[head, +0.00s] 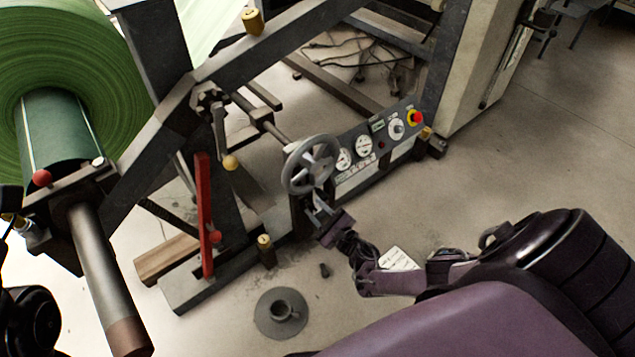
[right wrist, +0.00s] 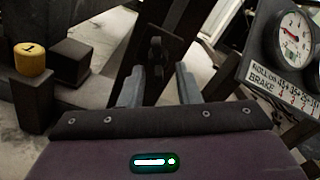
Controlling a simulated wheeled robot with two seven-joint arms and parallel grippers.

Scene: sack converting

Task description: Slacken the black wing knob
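In the right wrist view, a small black part that looks like the wing knob (right wrist: 157,50) sits on a dark upright post, beyond and between my fingertips. In the head view I cannot make it out; the post there is largely behind the grey handwheel (head: 310,163) and my gripper. My right gripper (head: 318,203) is just below the handwheel in the head view. In the right wrist view its two grey fingers (right wrist: 158,84) stand apart with nothing between them, short of the knob. My left gripper is not seen.
A gauge panel (head: 365,152) with a red button stands right of the handwheel. A yellow-capped post (right wrist: 32,62) is at left in the right wrist view. A red lever (head: 204,215), a green roll (head: 70,50) and a cup on a dish (head: 262,322) are to the left.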

